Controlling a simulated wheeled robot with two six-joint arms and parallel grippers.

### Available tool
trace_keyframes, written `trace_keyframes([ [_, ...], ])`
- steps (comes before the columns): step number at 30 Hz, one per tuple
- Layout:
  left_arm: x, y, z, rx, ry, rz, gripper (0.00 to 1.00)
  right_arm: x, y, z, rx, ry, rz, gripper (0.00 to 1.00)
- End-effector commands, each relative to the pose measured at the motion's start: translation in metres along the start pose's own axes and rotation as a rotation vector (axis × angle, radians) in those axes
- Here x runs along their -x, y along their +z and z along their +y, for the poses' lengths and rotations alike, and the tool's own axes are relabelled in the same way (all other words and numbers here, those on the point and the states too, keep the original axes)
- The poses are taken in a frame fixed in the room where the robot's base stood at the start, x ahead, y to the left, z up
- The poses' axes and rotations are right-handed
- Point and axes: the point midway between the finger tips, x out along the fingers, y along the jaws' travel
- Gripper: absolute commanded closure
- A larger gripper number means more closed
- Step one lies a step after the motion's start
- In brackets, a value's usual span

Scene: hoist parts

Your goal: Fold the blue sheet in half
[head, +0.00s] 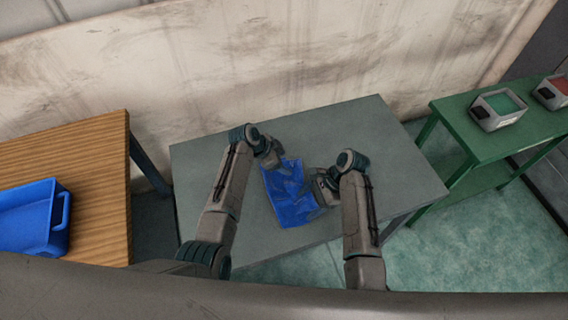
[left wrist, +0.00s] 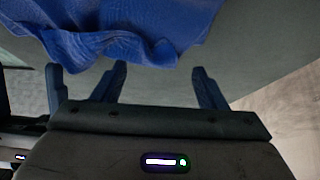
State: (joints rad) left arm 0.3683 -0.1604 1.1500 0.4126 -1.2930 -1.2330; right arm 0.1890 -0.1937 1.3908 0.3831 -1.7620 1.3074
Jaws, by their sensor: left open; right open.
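The blue sheet (head: 287,192) lies crumpled and wavy on the grey table (head: 385,130), between my two grippers. My left gripper (head: 275,158) is at its upper left end, open. In the left wrist view, the sheet's rippled edge (left wrist: 130,30) lies just past the fingertips of the left gripper (left wrist: 158,80); bare tabletop shows between the fingers, and I cannot tell whether they touch the sheet. My right gripper (head: 322,188) is open at the sheet's right side. It hides part of that edge, so contact there is unclear.
A wooden table (head: 90,160) with a blue bin (head: 60,215) stands at the left. A green bench (head: 470,140) at the right carries a grey box with a green top (head: 498,108) and one with a red top (head: 553,92). The grey table is otherwise clear, with a stained wall behind.

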Motion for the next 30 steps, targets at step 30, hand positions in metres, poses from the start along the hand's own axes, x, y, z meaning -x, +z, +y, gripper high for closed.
trace_keyframes([
  [30,0.012,-0.007,-0.01,0.003,-0.002,0.001,0.16,0.011,0.008,0.01,0.0,0.0,0.001,0.16],
])
